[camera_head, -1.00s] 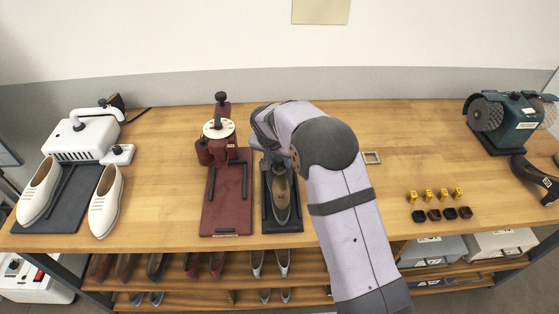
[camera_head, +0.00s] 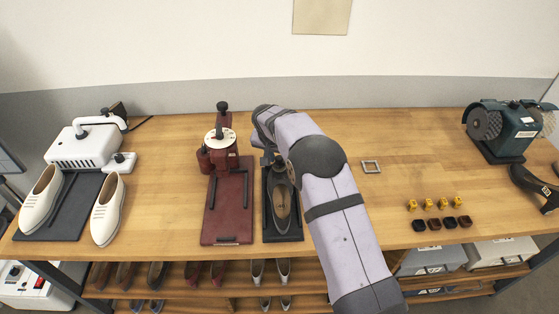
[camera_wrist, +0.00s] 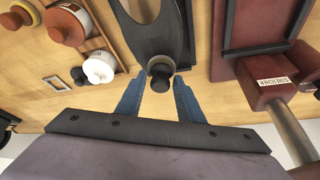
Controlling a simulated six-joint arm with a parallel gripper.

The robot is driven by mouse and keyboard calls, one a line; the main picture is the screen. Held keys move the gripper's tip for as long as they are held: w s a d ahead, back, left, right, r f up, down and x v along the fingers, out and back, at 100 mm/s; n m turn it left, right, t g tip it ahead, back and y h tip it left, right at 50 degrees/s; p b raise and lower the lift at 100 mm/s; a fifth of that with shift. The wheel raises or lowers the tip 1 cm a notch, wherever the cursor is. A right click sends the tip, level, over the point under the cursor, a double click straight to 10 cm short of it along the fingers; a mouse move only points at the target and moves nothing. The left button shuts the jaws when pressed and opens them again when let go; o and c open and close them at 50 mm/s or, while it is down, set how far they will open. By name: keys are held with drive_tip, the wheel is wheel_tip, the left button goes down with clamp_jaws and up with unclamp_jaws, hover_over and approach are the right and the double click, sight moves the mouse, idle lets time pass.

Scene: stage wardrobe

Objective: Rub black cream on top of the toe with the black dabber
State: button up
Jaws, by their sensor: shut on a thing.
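A dark shoe (camera_head: 281,205) with a tan inside stands on a black stand (camera_head: 293,232) near the table's front edge, its opening toward the front. Its toe points to the back, under my arm in the head view. In the wrist view the dark toe (camera_wrist: 160,45) shows just above my fingers. My gripper (camera_wrist: 159,88) has blue fingers shut on the black dabber (camera_wrist: 160,75), whose round black knob shows between them. The dabber is at the toe end; its lower end is hidden, so I cannot tell whether it touches. The fingertips are hidden in the head view.
A dark red press (camera_head: 228,195) stands close left of the shoe. In the wrist view a white jar (camera_wrist: 98,68) and a reddish jar (camera_wrist: 66,25) stand beside it. White shoes (camera_head: 107,210) are far left; a grinder (camera_head: 505,128) is far right.

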drive_tip(key=shift+w, duration=0.85)
drive_tip(key=shift+f, duration=0.2)
drive_tip(key=shift+s, duration=0.15)
drive_tip(key=shift+s+b, duration=1.3)
drive_tip(key=shift+s, duration=0.35)
